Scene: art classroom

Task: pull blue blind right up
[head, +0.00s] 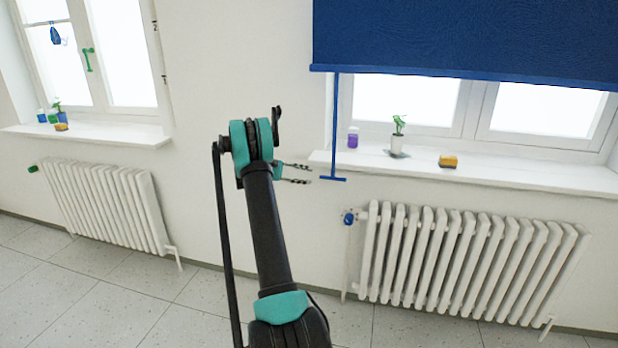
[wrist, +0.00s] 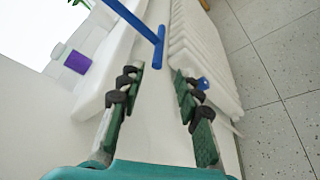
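The blue blind (head: 460,40) hangs partly lowered over the right window. A blue pull rod (head: 335,125) hangs from its lower left end and finishes in a short crossbar just in front of the sill edge. My gripper (head: 311,174) is to the left of the crossbar, with its fingers pointing right towards it. In the wrist view my gripper (wrist: 160,82) is open and empty. The blue rod (wrist: 130,17) and its crossbar (wrist: 158,47) lie beyond the fingertips, apart from them.
A white radiator (head: 465,262) with a blue valve knob (head: 349,218) is below the sill (head: 540,178). On the sill are a purple jar (head: 353,138), a potted plant (head: 397,140) and a yellow sponge (head: 448,161). Another window and radiator (head: 105,205) are at left.

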